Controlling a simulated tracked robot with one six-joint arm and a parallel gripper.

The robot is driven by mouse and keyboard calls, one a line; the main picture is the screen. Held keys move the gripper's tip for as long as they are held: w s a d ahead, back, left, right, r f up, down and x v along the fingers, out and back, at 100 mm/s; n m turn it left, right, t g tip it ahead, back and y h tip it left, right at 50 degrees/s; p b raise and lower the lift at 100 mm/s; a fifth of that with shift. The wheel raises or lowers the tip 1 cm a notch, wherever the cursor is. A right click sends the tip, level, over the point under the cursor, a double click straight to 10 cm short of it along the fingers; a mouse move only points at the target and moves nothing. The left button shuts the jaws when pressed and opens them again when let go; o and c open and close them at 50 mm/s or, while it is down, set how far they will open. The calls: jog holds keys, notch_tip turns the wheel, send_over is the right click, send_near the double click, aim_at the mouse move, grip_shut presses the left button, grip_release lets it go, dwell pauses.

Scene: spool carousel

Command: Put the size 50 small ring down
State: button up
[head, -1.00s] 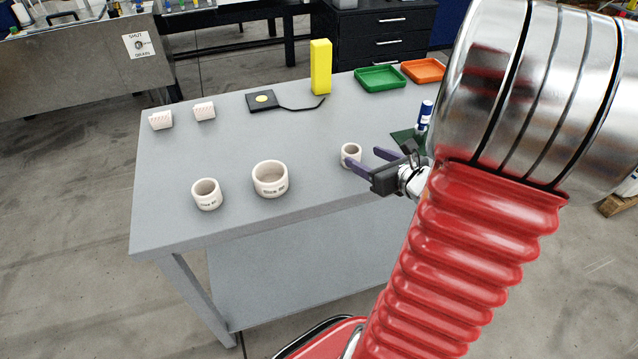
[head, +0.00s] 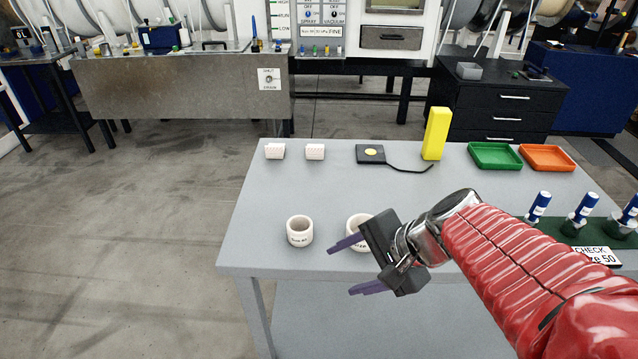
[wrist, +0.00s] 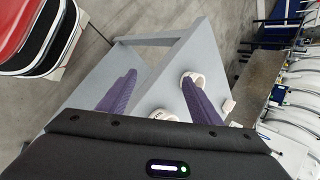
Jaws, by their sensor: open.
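My gripper (head: 342,269) has its purple fingers apart with nothing between them. It hangs near the table's front edge; the wrist view also shows its spread fingers (wrist: 158,76). A white ring (head: 300,231) stands upright on the table, left of my gripper. A second white ring (head: 358,232) stands behind my fingers and is partly covered by them. The wrist view shows two white rings, one by the right finger (wrist: 194,79) and one between the fingers (wrist: 163,115). The smallest ring from the earlier view is not visible in the head view now. Ring lettering is too small to read surely.
The grey table (head: 270,205) bears two small white blocks (head: 275,151), a black pad (head: 370,154), a yellow post (head: 436,133), a green tray (head: 495,156) and an orange tray (head: 547,157).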

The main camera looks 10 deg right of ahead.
jog(key=s+r+n+h, duration=0.5)
jog(key=s+n, duration=0.1)
jog(key=n, duration=0.6)
jog(key=shift+r+n, duration=0.3)
jog(key=shift+n, duration=0.1)
